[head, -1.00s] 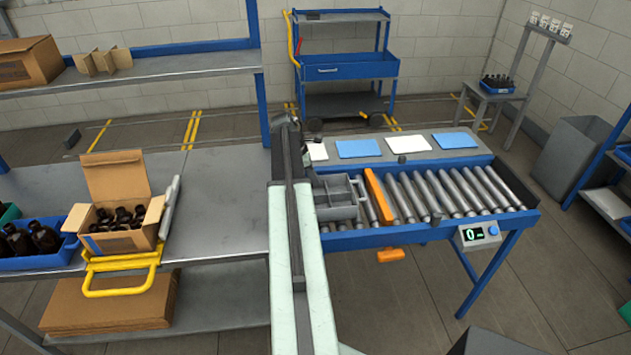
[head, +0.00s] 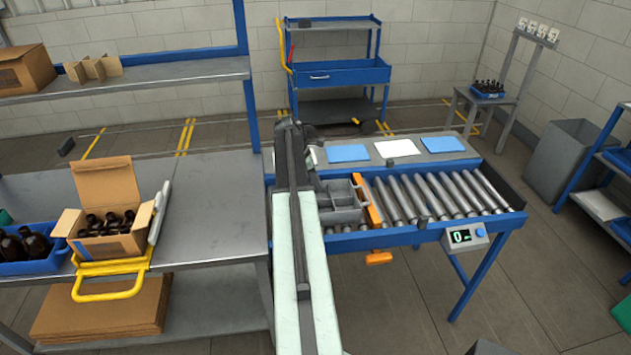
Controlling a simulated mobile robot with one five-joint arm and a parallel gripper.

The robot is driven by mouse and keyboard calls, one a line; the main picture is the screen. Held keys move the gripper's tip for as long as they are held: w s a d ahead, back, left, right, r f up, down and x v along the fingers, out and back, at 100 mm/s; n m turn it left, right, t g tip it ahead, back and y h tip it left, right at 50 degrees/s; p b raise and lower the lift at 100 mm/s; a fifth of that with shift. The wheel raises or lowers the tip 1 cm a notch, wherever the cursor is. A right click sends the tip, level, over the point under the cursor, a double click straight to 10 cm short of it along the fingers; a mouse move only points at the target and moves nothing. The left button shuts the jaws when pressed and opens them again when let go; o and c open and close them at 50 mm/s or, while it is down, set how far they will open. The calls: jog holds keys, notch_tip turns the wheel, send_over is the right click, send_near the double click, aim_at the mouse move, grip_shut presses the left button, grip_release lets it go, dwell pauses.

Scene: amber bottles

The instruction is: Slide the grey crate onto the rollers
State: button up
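The grey crate (head: 342,212), an open box with inner dividers, sits level at the left end of the roller table, just right of my arm. Its left side is partly hidden by my arm. The rollers (head: 432,195) run to the right of it. An orange bar (head: 367,203) stands across the left part of the rollers, close against the crate's right side; I cannot tell whether they touch. My gripper (head: 312,170) is at the crate's left side, largely hidden behind my arm; its fingers cannot be made out.
The rollers right of the orange bar are clear. A grey bench (head: 215,205) with a bottle carton (head: 108,215) stands left.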

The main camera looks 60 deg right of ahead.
jog(key=p+v, duration=0.7)
jog(key=v, duration=0.1)
jog(key=shift+d, duration=0.1)
jog(key=shift+f, duration=0.1)
